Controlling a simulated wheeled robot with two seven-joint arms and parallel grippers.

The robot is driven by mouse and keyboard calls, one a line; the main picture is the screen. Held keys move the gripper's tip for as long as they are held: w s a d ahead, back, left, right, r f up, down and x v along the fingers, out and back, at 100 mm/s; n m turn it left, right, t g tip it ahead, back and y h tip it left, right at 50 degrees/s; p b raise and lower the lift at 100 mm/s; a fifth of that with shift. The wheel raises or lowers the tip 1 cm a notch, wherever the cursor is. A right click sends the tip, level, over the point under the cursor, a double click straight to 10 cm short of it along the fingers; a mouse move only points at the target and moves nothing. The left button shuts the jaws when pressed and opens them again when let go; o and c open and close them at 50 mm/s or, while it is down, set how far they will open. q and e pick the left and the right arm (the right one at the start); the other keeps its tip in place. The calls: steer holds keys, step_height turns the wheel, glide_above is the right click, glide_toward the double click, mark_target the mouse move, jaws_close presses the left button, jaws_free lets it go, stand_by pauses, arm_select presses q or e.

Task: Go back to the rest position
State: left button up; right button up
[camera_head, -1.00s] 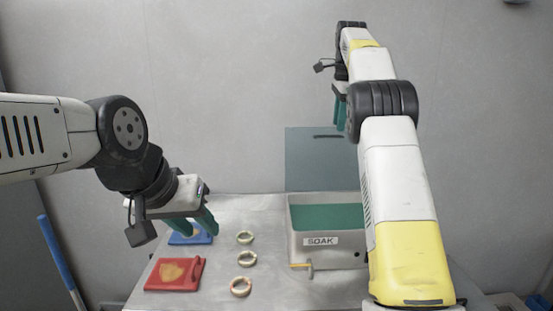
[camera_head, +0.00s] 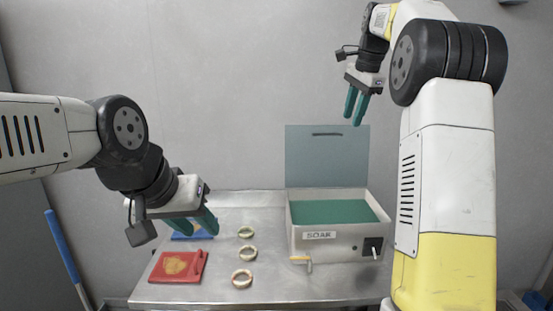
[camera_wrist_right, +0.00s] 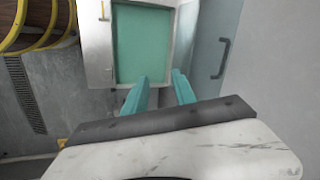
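My left gripper (camera_head: 201,223) hangs over the left part of the table, above the blue board, with its teal fingers apart and nothing seen between them. My right gripper (camera_head: 354,112) is high above the right side of the box, fingers pointing down. Its two fingers are apart and empty in the right wrist view (camera_wrist_right: 160,88). The box labelled SOAK (camera_head: 320,236) stands on the table with its lid (camera_head: 326,158) raised at the back. Teal liquid or a teal surface (camera_head: 335,212) fills its inside; it also shows in the right wrist view (camera_wrist_right: 143,45).
A red board with a tan emblem (camera_head: 178,266) lies at the left of the metal table (camera_head: 215,292). A blue board (camera_head: 190,232) lies behind it, partly hidden. Three rings (camera_head: 244,278) form a column mid-table. A lever (camera_head: 375,252) and a tan handle (camera_head: 302,260) are on the box front.

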steer(key=s+a+n+t+y, duration=0.1)
steer(key=s+n, duration=0.3)
steer(key=s, duration=0.6)
steer(key=s+a+f+n, duration=0.2)
steer(key=s+f+n, duration=0.1)
steer(key=s, duration=0.4)
steer(key=s+a+f+n+t, duration=0.1)
steer(key=s+a+f+n, duration=0.1)
steer(key=s+f+n, duration=0.2)
steer(key=s+a+f+n+t, duration=0.1)
steer(key=s+a+f+n, duration=0.1)
steer(key=s+f, duration=0.5)
steer(key=s+n, duration=0.1)
steer(key=s, duration=0.4)
steer(key=shift+a+n, duration=0.25)
steer(key=shift+n, duration=0.05)
